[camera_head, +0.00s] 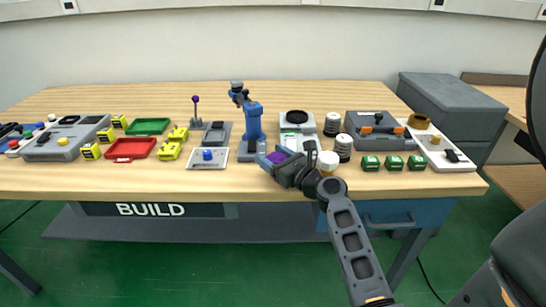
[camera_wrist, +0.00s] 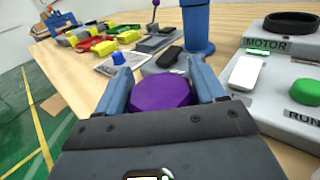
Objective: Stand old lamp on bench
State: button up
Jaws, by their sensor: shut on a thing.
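A purple faceted lamp (camera_head: 277,157) is held in my gripper (camera_head: 275,160); I take it to be the old lamp. In the wrist view the lamp (camera_wrist: 162,92) sits between the two blue-grey fingers (camera_wrist: 164,88), which touch its sides. My gripper is over the front middle of the wooden bench (camera_head: 110,182). The lamp's underside is hidden, and I cannot tell whether it touches the bench.
A blue column device (camera_head: 253,122) stands behind my gripper. The grey MOTOR box (camera_wrist: 262,108) with a green RUN button (camera_wrist: 306,93) is close on the right. A white plate with a blue knob (camera_head: 207,155) lies left. The bench's front strip at left is clear.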

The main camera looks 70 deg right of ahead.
jog(key=o, duration=1.1)
jog(key=shift+f, duration=0.1)
jog(key=shift+c, duration=0.2)
jog(key=b+v, duration=0.1)
jog(key=v, duration=1.1)
jog(key=s+a+f+n+g+y, duration=0.15)
jog(key=a+f+n, duration=0.25)
jog(key=a+n, duration=0.5)
jog(key=s+a+f+n+g+y, duration=0.1)
jog(key=a+f+n+g, duration=0.15)
jog(key=a+n, duration=0.65)
jog(key=s+a+r+n+t+y, duration=0.1)
jog(key=s+a+r+n, duration=0.4)
jog(key=n, duration=0.6)
jog(key=s+a+r+n+t+y, duration=0.2)
jog(key=s+a+r+n+y, duration=0.2)
jog(key=a+n, duration=0.6)
jog(key=shift+s+a+r+n+y, duration=0.35)
jog(key=shift+s+r+n, duration=0.15)
jog(key=shift+s+n, duration=0.55)
jog(key=shift+w, duration=0.2)
